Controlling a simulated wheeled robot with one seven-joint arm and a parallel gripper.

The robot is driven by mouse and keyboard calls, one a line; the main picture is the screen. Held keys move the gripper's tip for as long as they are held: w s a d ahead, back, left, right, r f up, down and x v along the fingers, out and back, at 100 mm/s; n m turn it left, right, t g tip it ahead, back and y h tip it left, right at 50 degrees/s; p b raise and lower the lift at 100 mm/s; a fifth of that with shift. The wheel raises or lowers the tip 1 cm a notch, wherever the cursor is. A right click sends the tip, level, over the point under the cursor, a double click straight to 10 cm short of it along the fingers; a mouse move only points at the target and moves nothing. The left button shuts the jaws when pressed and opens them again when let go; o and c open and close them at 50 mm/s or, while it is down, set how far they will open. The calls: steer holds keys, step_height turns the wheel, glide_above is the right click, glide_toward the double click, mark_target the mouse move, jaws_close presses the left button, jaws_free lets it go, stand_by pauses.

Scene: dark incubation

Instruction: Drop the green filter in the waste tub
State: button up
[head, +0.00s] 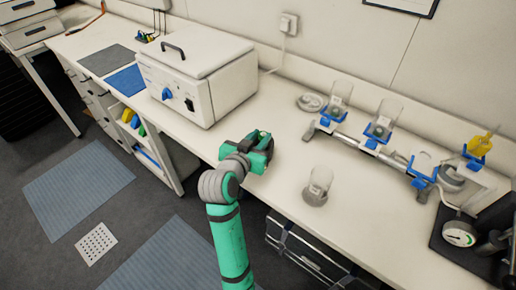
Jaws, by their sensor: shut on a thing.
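My gripper (262,150) is above the bench, to the right of the white lidded box and close to its front corner. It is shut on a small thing. A sliver of lighter green (263,134) shows at the jaws, which fits the green filter; the jaws hide most of it. I cannot make out a thing that is clearly the waste tub.
A white lidded box (190,85) stands on the bench (265,195). A clear cup (318,187) stands right of my gripper. A pressure gauge (459,235) is at right.

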steer(key=shift+d+f, duration=0.1)
steer(key=shift+f, duration=1.05)
steer(key=o, duration=1.1)
steer(key=v, duration=1)
steer(key=shift+s, duration=0.35)
steer(key=shift+r, duration=0.1)
